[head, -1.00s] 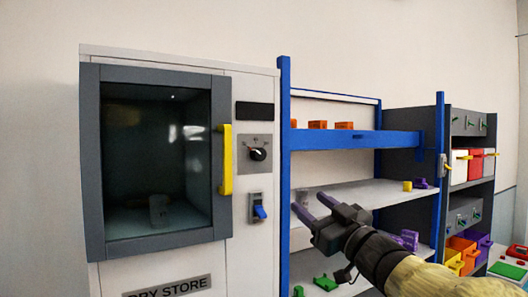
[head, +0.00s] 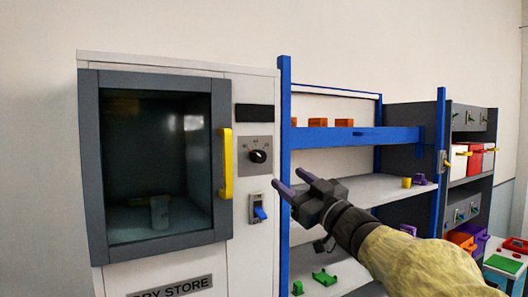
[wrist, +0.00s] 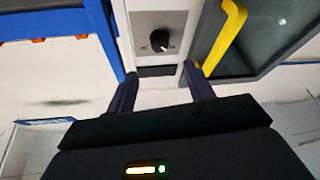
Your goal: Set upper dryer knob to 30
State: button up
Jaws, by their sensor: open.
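The dryer (head: 265,200) is a light grey cabinet with a dark glass door at the left of the head view. Its upper knob (head: 258,156) is a black dial with a white mark, on a grey plate below a dark display. The knob also shows in the wrist view (wrist: 159,40), ahead of the fingers and clear of them. My gripper (head: 288,181) is open and empty, to the right of and a little below the knob in the head view. It also shows in the wrist view (wrist: 160,80). The scale numbers are too small to read.
A yellow door handle (head: 226,163) stands out just left of the knob. A blue switch (head: 258,208) sits below the knob. A blue-framed shelf (head: 285,130) with orange, green and yellow parts stands to the right. Drawers and bins are farther right.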

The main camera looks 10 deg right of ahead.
aim_at(261, 157)
jog(key=p+x, duration=0.5)
jog(key=x, duration=0.6)
jog(key=shift+a, duration=0.1)
jog(key=shift+c, duration=0.2)
jog(key=c, duration=0.9)
